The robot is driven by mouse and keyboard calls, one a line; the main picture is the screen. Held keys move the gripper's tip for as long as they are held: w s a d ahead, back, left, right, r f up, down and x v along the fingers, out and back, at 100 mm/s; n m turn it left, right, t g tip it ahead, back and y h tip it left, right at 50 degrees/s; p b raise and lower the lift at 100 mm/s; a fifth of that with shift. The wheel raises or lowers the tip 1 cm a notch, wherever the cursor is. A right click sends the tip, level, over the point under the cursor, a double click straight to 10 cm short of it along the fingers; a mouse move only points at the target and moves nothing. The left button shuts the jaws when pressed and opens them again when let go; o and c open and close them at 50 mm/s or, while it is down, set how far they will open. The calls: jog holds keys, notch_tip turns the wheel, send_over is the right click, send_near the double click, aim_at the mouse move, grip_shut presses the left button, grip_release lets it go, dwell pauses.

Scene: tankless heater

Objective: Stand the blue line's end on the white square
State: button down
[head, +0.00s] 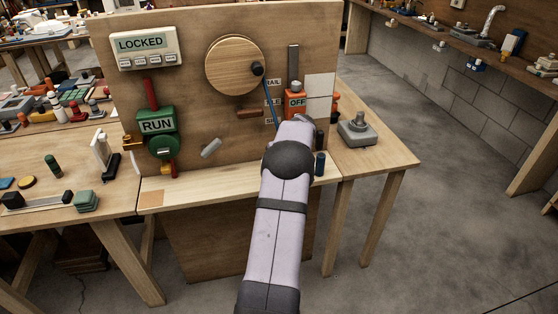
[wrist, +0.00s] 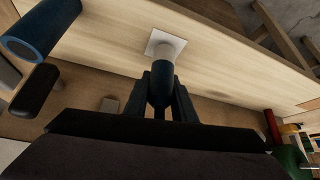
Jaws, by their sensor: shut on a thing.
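The blue line (head: 270,104) runs down from the black knob on the round wooden disc and passes behind my arm in the head view. In the wrist view my gripper (wrist: 161,98) is shut on the blue line's end (wrist: 161,80), a dark blue cylinder with a pale tip. The pale tip overlaps the white square (wrist: 175,42) on the light wooden ledge. I cannot tell whether it touches the square or hangs just above it. My arm hides the gripper and the white square in the head view.
A dark blue hollow cylinder (wrist: 40,32) and a black rounded piece (wrist: 36,90) are at left in the wrist view. The wooden board carries a round disc (head: 230,65), an orange OFF switch (head: 295,104) and a green RUN box (head: 156,126). The ledge's left part (head: 205,186) is mostly clear.

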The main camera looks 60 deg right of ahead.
jog(key=shift+f+b, duration=0.45)
jog(key=shift+f, duration=0.05)
dwell(0.3)
jog(key=c, duration=1.4)
grip_release()
jog(key=b+v, duration=0.1)
jog(key=v, duration=0.6)
jog(key=shift+r+b, duration=0.15)
jog(key=shift+b, duration=0.2)
jog(key=shift+s, duration=0.1)
